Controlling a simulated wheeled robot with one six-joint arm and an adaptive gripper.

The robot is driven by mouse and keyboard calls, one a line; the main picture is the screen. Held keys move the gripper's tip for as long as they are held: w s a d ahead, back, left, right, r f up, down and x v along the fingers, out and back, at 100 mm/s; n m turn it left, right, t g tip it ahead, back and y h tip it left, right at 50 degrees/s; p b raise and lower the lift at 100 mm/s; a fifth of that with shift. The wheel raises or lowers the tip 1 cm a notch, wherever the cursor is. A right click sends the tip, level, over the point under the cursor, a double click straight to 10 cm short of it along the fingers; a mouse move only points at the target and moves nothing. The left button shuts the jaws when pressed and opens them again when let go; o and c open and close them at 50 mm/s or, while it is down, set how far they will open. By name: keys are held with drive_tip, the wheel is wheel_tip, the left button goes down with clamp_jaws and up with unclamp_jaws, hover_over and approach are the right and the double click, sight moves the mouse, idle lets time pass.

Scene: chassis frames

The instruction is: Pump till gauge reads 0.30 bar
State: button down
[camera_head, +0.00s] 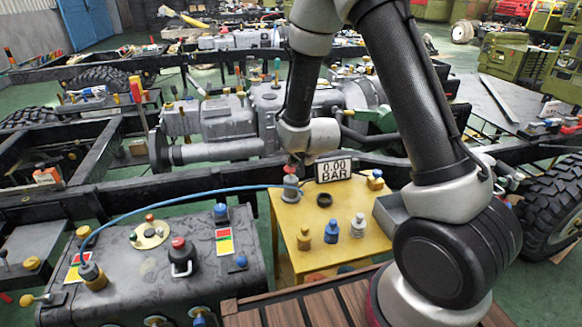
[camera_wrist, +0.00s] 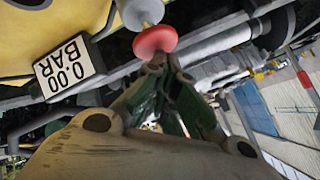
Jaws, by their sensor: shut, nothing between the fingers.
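The gauge display (camera_head: 334,168) reads 0.00 BAR and stands at the back of a yellow table; it also shows tilted in the wrist view (camera_wrist: 68,70). Left of it stands a small grey pump (camera_head: 290,192) with a red knob (camera_head: 289,169) on top. In the wrist view the red knob (camera_wrist: 155,40) is just beyond my gripper (camera_wrist: 160,62). My gripper's fingers are together and empty, with the tips at or against the knob; contact is hard to tell. In the head view my wrist hides most of the gripper. A blue hose (camera_head: 180,196) runs left from the pump.
A dark grey tank (camera_head: 150,290) with several caps and fittings stands left of the yellow table (camera_head: 285,237). Several small bottles (camera_head: 331,230) and a black ring (camera_head: 324,200) are on the table. Chassis rails and an engine (camera_head: 265,110) lie behind.

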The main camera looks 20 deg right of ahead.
drive_tip(key=shift+f, duration=0.75)
idle(0.5)
drive_tip(key=shift+r, duration=1.6)
drive_tip(key=shift+r, duration=2.5)
